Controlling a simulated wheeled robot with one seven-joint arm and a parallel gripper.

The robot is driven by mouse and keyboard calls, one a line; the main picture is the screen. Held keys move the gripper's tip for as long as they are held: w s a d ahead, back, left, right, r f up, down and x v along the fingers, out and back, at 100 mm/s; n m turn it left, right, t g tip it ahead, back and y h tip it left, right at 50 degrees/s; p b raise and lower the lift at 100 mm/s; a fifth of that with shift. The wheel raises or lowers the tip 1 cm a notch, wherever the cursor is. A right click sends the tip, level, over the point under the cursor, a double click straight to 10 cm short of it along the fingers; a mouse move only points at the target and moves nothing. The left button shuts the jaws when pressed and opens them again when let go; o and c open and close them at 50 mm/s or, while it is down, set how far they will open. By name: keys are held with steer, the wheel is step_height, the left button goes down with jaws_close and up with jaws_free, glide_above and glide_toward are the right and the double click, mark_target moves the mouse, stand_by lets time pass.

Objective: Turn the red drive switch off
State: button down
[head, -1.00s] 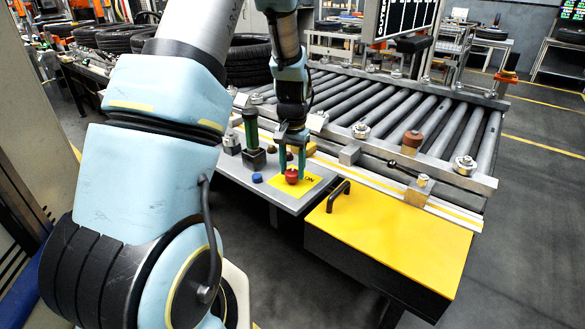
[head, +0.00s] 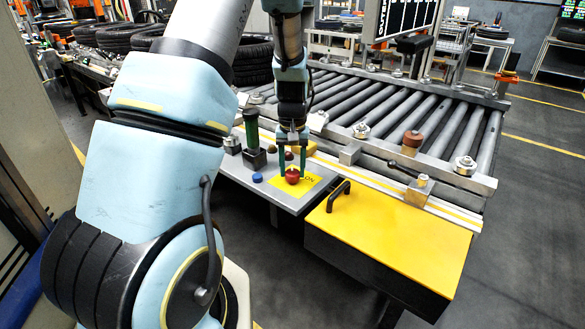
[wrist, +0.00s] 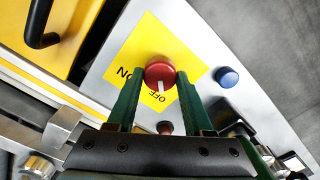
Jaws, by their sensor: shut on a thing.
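The red drive switch (wrist: 161,73) is a round knob with a white pointer line, on a yellow plate (wrist: 197,70) marked ON and OFF. In the wrist view the pointer line is directed at the OFF lettering. My gripper (wrist: 159,76) is shut on the switch, with one green finger on each side of it. In the head view the switch (head: 292,177) sits between the fingertips of my gripper (head: 293,173), which points down from above.
A blue button (head: 257,178) sits beside the yellow plate on the grey panel. A dark green post (head: 251,128) stands behind it. The roller conveyor (head: 390,110) lies behind, and a yellow box with a black handle (head: 390,235) stands to the right.

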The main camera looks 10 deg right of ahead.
mark_target(292, 172)
steer(key=shift+c, duration=1.4)
jaws_free()
step_height(292, 172, up, 11)
steer(key=b, duration=0.1)
steer(key=shift+b, duration=0.35)
steer(key=shift+a, duration=0.1)
steer(key=s+a+f+n+t, duration=0.1)
steer(key=s+a, duration=1.3)
steer(key=a, duration=0.2)
steer(key=shift+t, duration=0.3)
